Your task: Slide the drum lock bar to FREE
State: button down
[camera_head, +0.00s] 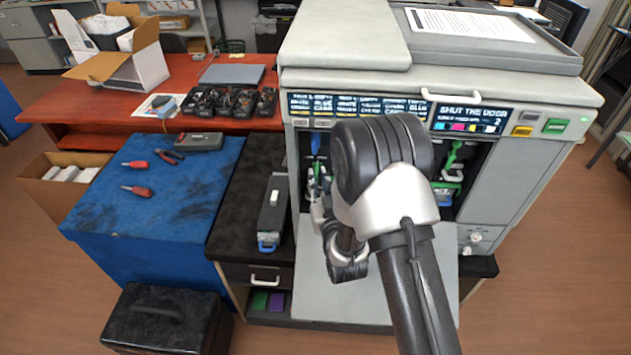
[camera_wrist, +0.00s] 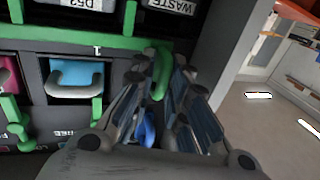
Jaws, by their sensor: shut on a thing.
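In the wrist view, a green bar (camera_wrist: 72,40) runs across the dark machine front. A green upright handle (camera_wrist: 160,72) at its right end stands between the fingers of my gripper (camera_wrist: 160,103). The fingers are closed in on the handle, and their tips hide part of it. A small blue part (camera_wrist: 148,128) shows between the fingers lower down. A FREE label (camera_wrist: 76,133) is at the lower left. In the head view, my arm covers most of the printer's open bay, and the gripper is largely hidden at the bay's left side.
The printer (camera_head: 340,40) has its front door (camera_head: 345,300) folded down. Its display (camera_head: 470,117) reads SHUT THE DOOR. A grey cartridge (camera_head: 272,215) lies on the black counter to the left. The blue bench (camera_head: 150,205) holds screwdrivers and pliers. A blue-faced cartridge (camera_wrist: 75,76) sits beside the handle.

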jog(key=shift+w+d+r+b, duration=0.35)
jog(key=shift+d+r, duration=0.15)
jog(key=shift+d, duration=0.05)
dwell(0.4)
jog(key=c, duration=2)
grip_release()
jog(key=o, duration=0.4)
jog(key=shift+w+d+f, duration=0.1)
jog(key=shift+w+d, duration=0.05)
jog(key=shift+o, duration=0.6)
jog(key=shift+f, duration=0.2)
jog(key=shift+o, duration=0.2)
jog(key=shift+o, duration=1.2)
jog(key=shift+s+f, duration=0.15)
jog(key=shift+s, duration=0.05)
jog(key=shift+f, duration=0.1)
